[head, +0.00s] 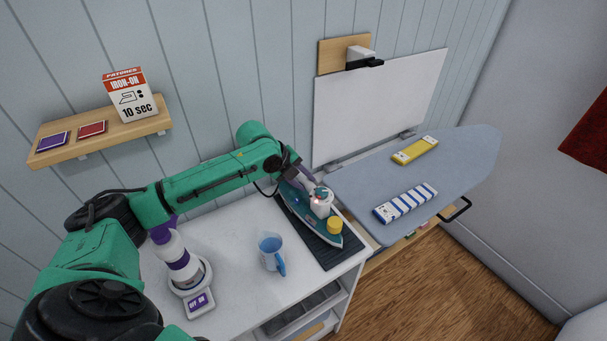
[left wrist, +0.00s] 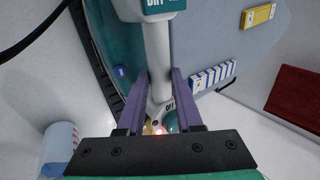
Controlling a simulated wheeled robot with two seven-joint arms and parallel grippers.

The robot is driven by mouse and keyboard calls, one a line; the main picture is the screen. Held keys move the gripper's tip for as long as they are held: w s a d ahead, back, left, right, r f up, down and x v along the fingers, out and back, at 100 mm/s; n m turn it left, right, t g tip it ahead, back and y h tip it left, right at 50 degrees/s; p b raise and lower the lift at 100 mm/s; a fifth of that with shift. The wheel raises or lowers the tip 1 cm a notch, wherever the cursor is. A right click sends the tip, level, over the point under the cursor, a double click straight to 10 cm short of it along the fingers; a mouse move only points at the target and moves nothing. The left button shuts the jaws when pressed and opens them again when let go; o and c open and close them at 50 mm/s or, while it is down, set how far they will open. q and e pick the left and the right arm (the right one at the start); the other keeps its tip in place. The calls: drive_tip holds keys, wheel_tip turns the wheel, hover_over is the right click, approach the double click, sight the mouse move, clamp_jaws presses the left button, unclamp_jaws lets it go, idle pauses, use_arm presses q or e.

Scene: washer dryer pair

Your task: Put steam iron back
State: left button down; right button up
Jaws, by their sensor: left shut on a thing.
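The steam iron (head: 322,230), teal and white with a yellow knob near its tip, is at the dark ribbed mat (head: 350,246) on the right end of the white counter. My left gripper (head: 312,186) is at the iron's handle. In the left wrist view my purple fingers (left wrist: 158,88) lie on both sides of the grey-white handle (left wrist: 158,50), shut on it. A small red light glows near the handle's end. I cannot tell whether the iron's sole touches the mat. My right gripper is not in view.
A light-blue jug (head: 271,250) stands left of the iron. A purple-capped bottle (head: 176,252) stands on an on/off base. The ironing board (head: 450,165) to the right bears a yellow block (head: 415,150) and a blue-striped one (head: 405,203). A shelf (head: 110,132) holds an iron-on box.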

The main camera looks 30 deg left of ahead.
use_arm(q)
drive_tip(key=c, duration=0.6)
unclamp_jaws()
drive_tip(key=shift+s, duration=0.15)
drive_tip(key=shift+r, duration=0.1)
drive_tip(key=shift+s+a+r, duration=0.15)
drive_tip(key=shift+a+r, duration=0.05)
drive_tip(key=shift+r, duration=0.2)
drive_tip(key=b+v, duration=0.2)
drive_tip(key=v, duration=0.9)
drive_tip(key=shift+f, duration=0.1)
